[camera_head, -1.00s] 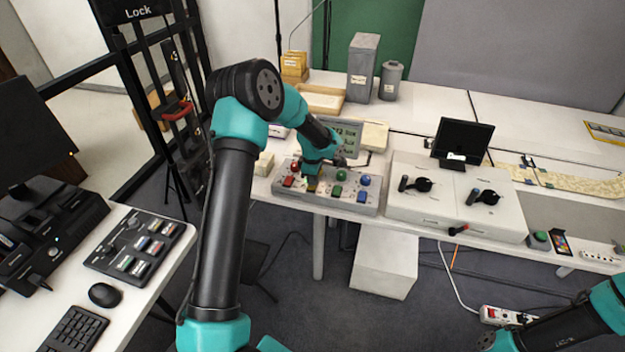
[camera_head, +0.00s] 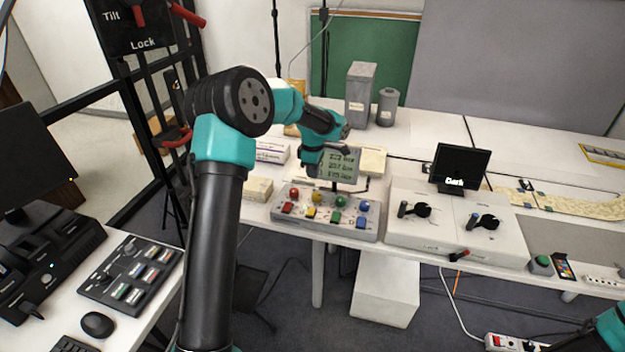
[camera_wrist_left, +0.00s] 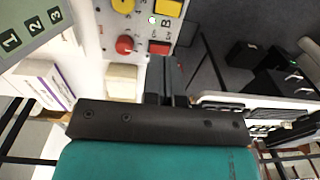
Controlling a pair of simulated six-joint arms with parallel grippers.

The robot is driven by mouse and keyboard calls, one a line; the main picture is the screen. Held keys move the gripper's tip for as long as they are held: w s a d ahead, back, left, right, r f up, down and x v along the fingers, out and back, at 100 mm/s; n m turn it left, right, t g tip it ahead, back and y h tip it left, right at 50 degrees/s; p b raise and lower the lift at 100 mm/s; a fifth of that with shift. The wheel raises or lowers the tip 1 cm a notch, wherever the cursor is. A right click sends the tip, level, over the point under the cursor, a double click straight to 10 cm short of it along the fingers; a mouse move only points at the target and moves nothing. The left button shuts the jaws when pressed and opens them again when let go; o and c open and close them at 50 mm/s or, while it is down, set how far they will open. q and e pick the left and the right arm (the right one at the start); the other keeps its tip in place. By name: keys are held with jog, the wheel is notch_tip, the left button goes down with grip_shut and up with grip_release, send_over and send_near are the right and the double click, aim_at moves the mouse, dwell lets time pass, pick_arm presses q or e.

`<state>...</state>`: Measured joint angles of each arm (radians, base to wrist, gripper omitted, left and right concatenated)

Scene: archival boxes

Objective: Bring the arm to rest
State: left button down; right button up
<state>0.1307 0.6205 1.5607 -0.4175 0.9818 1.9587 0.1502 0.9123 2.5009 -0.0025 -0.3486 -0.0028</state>
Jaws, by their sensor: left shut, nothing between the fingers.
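My left arm comes up at the left of the head view and reaches over the white table. Its gripper (camera_head: 311,166) is above and behind the button box, left of the small display, apart from the buttons. In the left wrist view the gripper (camera_wrist_left: 167,70) has its dark fingers together, with nothing held.
A display (camera_head: 340,166) stands behind the button box. A console with two black handles (camera_head: 455,212) and a small black screen (camera_head: 461,168) are to the right. Small boxes (camera_head: 258,189) lie left of the button box. A side desk (camera_head: 140,310) holds a control panel.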

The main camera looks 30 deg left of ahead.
dwell(0.5)
pick_arm(q)
jog(key=s+d+f+m, duration=0.1)
jog(key=d+f, duration=0.1)
jog(key=f, duration=0.1)
jog(key=s+d+f+m+h, duration=0.1)
jog(key=d+f+m, duration=0.1)
jog(key=f, duration=0.2)
jog(key=s+d+f+m, duration=0.1)
jog(key=d+f+m, duration=0.1)
jog(key=f, duration=0.1)
jog(key=shift+s+d+f+h, duration=0.15)
jog(key=shift+s+f+h, duration=0.05)
jog(key=shift+s+h, duration=0.1)
jog(key=s+d+f+m+h, duration=0.2)
jog(key=s+d+f+m, duration=0.5)
jog(key=f, duration=0.3)
jog(key=s+d+f+m, duration=0.3)
jog(key=s, duration=0.6)
jog(key=s+d+f+m+t, duration=0.1)
jog(key=s+d+f+m, duration=0.2)
jog(key=s, duration=0.7)
jog(key=shift+f+m, duration=0.6)
jog(key=shift+m, duration=0.1)
jog(key=shift+a, duration=0.1)
